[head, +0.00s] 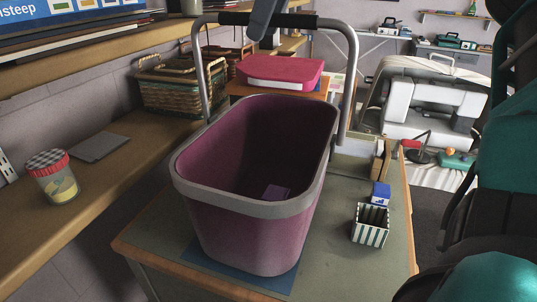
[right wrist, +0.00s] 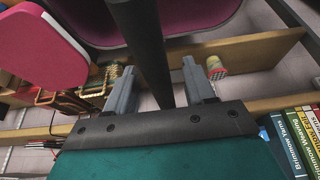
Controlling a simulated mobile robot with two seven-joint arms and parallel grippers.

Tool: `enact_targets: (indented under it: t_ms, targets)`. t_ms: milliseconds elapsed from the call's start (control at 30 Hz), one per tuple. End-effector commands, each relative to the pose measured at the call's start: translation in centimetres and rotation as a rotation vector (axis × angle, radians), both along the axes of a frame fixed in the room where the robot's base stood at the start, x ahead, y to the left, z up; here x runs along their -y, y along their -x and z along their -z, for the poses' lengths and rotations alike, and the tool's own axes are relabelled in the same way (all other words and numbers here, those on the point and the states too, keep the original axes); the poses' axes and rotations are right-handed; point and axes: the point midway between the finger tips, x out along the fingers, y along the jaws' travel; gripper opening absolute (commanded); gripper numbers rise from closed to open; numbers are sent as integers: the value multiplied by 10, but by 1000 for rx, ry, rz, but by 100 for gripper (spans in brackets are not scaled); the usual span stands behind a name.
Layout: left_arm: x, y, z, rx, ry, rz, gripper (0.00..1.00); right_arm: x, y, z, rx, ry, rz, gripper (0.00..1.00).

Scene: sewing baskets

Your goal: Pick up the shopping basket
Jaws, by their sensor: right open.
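The shopping basket (head: 250,238) is purple with a grey rim and stands upright on the green-topped table. Its grey metal handle (head: 354,75) is raised, with a black grip (head: 236,19) across the top. A small purple item (head: 275,192) lies inside the basket. My right gripper (head: 264,24) is at the middle of the grip; only part of it shows in the head view. In the right wrist view, the dark grip bar (right wrist: 138,40) passes between the two spread fingers of my right gripper (right wrist: 157,68). My left gripper is not in view.
The table (head: 330,262) also bears a striped box (head: 370,225) and a small blue box (head: 380,193). A pink-lidded box (head: 280,70) is behind the basket. A wooden shelf with a jar (head: 52,178) and wicker baskets (head: 182,85) runs along the left.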

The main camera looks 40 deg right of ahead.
Motion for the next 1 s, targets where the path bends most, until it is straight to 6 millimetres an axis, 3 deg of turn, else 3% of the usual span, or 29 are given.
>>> enact_targets:
  t_ms: [800, 1000]
  targets:
    - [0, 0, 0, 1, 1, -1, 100, 0, 0, 4, 0, 0, 0, 54]
    - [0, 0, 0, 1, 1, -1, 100, 0, 0, 4, 0, 0, 0, 35]
